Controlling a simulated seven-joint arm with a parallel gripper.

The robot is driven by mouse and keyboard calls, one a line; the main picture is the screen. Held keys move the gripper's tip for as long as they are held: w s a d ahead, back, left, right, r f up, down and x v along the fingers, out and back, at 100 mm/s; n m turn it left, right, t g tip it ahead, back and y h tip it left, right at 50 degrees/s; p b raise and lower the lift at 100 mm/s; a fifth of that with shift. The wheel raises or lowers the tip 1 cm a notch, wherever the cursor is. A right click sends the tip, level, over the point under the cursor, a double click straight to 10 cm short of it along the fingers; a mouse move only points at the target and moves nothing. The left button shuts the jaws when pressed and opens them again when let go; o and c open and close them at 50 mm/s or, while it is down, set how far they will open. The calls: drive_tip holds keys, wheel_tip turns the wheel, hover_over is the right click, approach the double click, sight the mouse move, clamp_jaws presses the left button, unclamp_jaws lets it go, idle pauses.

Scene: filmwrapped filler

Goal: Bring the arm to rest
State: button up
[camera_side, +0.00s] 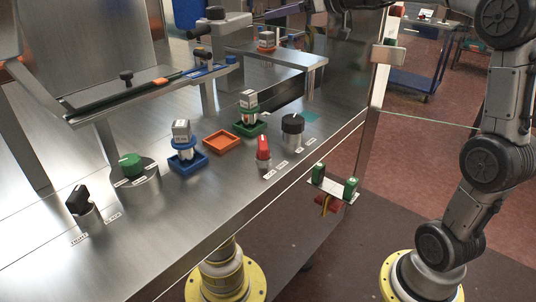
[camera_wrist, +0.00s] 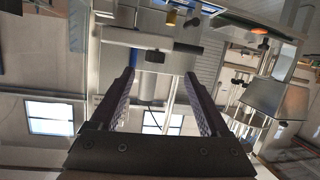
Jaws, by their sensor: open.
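My gripper (camera_wrist: 159,74) shows in the wrist view with its two dark ribbed fingers apart and nothing between them. Behind the gap is a pale cylinder-like machine part, apart from the fingers as far as I can tell. In the side view, arm links that look like mine rise at the right edge, and the gripper end is not clearly seen there.
The steel worktop (camera_side: 130,255) carries a blue holder (camera_side: 188,164), an orange tray (camera_side: 221,141), a green tray (camera_side: 252,127), a green knob (camera_side: 131,165), two black knobs and a red switch (camera_side: 263,148). A wheeled cart (camera_side: 422,80) stands behind. Red floor is open at right.

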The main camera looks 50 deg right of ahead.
drive_tip(key=s+a+n+g+y, duration=0.1)
drive_tip(key=s+a, duration=0.2)
drive_tip(key=a, duration=0.3)
drive_tip(key=s+a+n+y, duration=0.1)
drive_tip(key=s+a+n, duration=0.15)
drive_tip(key=a, duration=0.35)
drive_tip(key=s+a+f+g, duration=0.2)
drive_tip(key=s+a+f, duration=0.15)
drive_tip(key=s, duration=0.35)
drive_tip(key=s+a+f+g, duration=0.1)
drive_tip(key=s+a+f, duration=0.2)
drive_tip(key=s+a, duration=0.3)
drive_tip(key=s+d+f+m+g+h, duration=0.2)
drive_tip(key=s+d+f+m, duration=0.1)
drive_tip(key=s+f, duration=0.4)
drive_tip(key=s+d+f+m+g+h, duration=0.1)
drive_tip(key=s+d+f+m+g, duration=0.1)
drive_tip(key=s+f, duration=0.6)
drive_tip(key=shift+s+d+f+m+g+h, duration=0.25)
drive_tip(key=shift+d+f+m+g+h, duration=0.2)
drive_tip(key=shift+d+f, duration=0.1)
drive_tip(key=shift+r, duration=0.1)
